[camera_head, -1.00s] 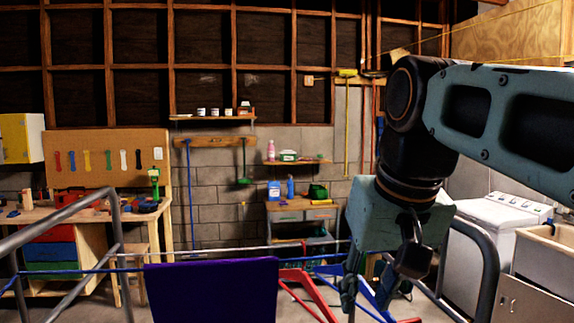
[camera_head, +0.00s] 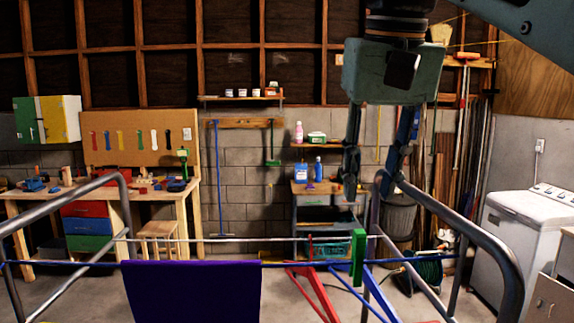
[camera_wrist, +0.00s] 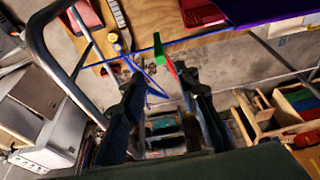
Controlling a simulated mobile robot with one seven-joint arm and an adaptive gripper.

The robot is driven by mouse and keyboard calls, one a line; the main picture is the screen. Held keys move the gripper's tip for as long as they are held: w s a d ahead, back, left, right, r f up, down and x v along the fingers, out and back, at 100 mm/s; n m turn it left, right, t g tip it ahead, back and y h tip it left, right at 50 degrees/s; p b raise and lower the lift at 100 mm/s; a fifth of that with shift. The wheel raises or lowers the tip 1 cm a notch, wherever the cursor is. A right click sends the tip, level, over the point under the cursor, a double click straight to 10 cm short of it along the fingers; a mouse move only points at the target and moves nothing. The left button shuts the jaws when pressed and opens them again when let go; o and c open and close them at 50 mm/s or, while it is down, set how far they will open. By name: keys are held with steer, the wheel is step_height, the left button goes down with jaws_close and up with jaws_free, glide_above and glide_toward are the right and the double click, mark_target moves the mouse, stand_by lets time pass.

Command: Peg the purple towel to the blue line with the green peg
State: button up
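The purple towel (camera_head: 190,292) hangs over the blue line (camera_head: 85,264) in the head view; a corner of it shows at the top right of the wrist view (camera_wrist: 255,8). The green peg (camera_head: 358,258) is upright on the blue line, to the right of the towel and apart from it. It also shows in the wrist view (camera_wrist: 158,46), beyond my fingertips. My gripper (camera_head: 370,188) points down above the green peg, its fingers apart with nothing between them. The spread fingers also show in the wrist view (camera_wrist: 162,82).
A pale line (camera_head: 210,240) runs behind the blue one, with a small red piece (camera_head: 309,245) near it. Grey tube frames (camera_head: 470,232) stand at both sides. A workbench (camera_head: 185,205) is at the left, a white washing machine (camera_head: 530,220) at the right.

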mark_target(360, 232)
steer(key=shift+b+x, duration=1.6)
steer(key=shift+x, duration=3.55)
jaws_close()
steer(key=shift+r+p, duration=1.35)
steer(key=shift+r, duration=1.35)
steer(key=shift+a, duration=0.1)
